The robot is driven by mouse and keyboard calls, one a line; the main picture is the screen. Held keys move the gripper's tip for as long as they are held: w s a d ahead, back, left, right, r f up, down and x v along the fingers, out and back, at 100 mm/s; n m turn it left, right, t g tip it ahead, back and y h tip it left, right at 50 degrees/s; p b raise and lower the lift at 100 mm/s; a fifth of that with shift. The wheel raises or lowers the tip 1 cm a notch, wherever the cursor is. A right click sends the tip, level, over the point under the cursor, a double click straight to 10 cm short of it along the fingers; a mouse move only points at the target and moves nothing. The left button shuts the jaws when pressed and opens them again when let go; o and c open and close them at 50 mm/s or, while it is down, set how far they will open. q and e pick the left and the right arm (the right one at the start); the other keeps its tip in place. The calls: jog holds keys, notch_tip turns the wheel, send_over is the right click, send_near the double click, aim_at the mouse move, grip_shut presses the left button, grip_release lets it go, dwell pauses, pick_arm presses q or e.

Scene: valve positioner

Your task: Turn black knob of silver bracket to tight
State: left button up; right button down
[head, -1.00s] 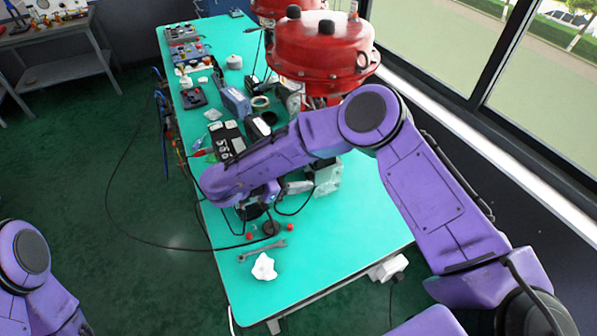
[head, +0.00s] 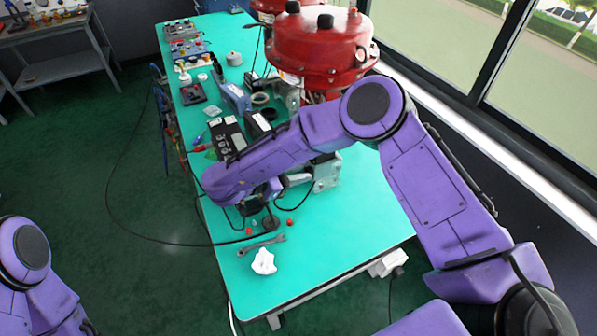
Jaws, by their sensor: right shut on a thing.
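The silver bracket (head: 326,172) stands on the teal table below the red actuator, partly covered by my right forearm. My right gripper (head: 274,187) reaches to the bracket's left side, pointing right, under my purple wrist. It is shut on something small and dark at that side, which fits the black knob. The knob itself is mostly hidden by the fingers and wrist, so its angle cannot be read. Of my left arm only a purple part shows at the lower left; its gripper is out of view.
A wrench (head: 262,245) and a crumpled white cloth (head: 264,262) lie near the front of the table (head: 330,235). Small red caps lie around a dark round part (head: 270,223). The red actuator (head: 320,50) stands behind my forearm. Meters and tools fill the left back. The table's right front is clear.

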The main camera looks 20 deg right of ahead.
jog(key=c, duration=0.9)
grip_release()
jog(key=b+v, duration=0.2)
jog(key=v, duration=0.3)
jog(key=b+v, duration=0.1)
jog(key=v, duration=0.3)
jog(key=shift+a+b, duration=0.35)
jog(key=shift+a, duration=0.05)
jog(key=shift+s+a+r, duration=0.1)
jog(key=shift+a+r, duration=0.1)
jog(key=shift+a, duration=0.05)
